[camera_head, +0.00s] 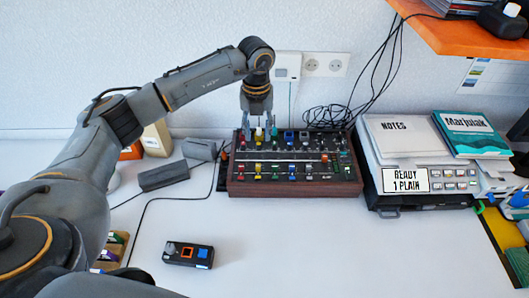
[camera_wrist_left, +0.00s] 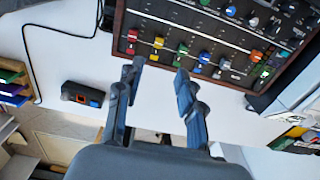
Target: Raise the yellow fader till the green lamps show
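The mixer-like panel (camera_head: 290,188) has a dark wooden frame and rows of coloured caps; it stands near the wall in the head view and fills the top of the wrist view (camera_wrist_left: 120,22). A yellow fader cap (camera_wrist_left: 157,43) shows between a red cap (camera_wrist_left: 132,34) and a green cap (camera_wrist_left: 181,48). My left gripper (camera_head: 258,124) points down over the panel's back part, its fingers apart on either side of a yellowish cap (camera_head: 259,134). In the wrist view the open gripper (camera_wrist_left: 160,70) holds nothing. My right gripper is out of view.
A small box with an orange square (camera_head: 188,254) lies on the front table. A grey device bearing notes and a book (camera_head: 470,134) stands to the right. Black cables (camera_head: 335,114) lie behind the panel. An orange shelf (camera_head: 460,38) overhangs at top right. The middle front is clear.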

